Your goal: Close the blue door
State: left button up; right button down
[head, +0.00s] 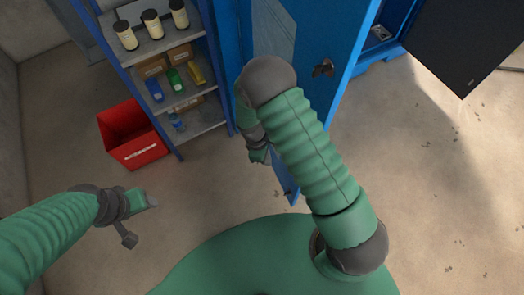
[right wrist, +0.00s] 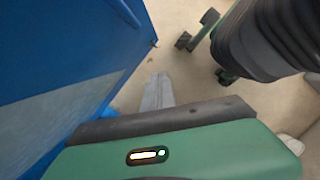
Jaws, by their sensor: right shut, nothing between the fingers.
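The blue door (head: 318,35) stands open, with a dark handle (head: 323,68) on its face and a lower corner near the floor. In the right wrist view the blue door (right wrist: 70,60) fills the left side. My right gripper (head: 262,156) is beside the door's left face, partly behind my own forearm. Its fingers (right wrist: 157,92) are shut and empty, close to the door; I cannot tell whether they touch it. My left gripper (head: 146,203) is apart from the door, over the floor at the lower left; its jaw state is unclear.
A blue shelf cabinet (head: 180,135) at the upper left holds several bottles and boxes. A red bin (head: 133,134) stands beside it. Another blue cabinet (head: 383,60) and a black panel (head: 465,50) are at the upper right. The floor right of my arm is mostly clear.

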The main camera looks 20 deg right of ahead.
jog(key=shift+s+d+r, duration=0.25)
jog(key=shift+s+d, duration=0.65)
jog(key=shift+s, duration=0.15)
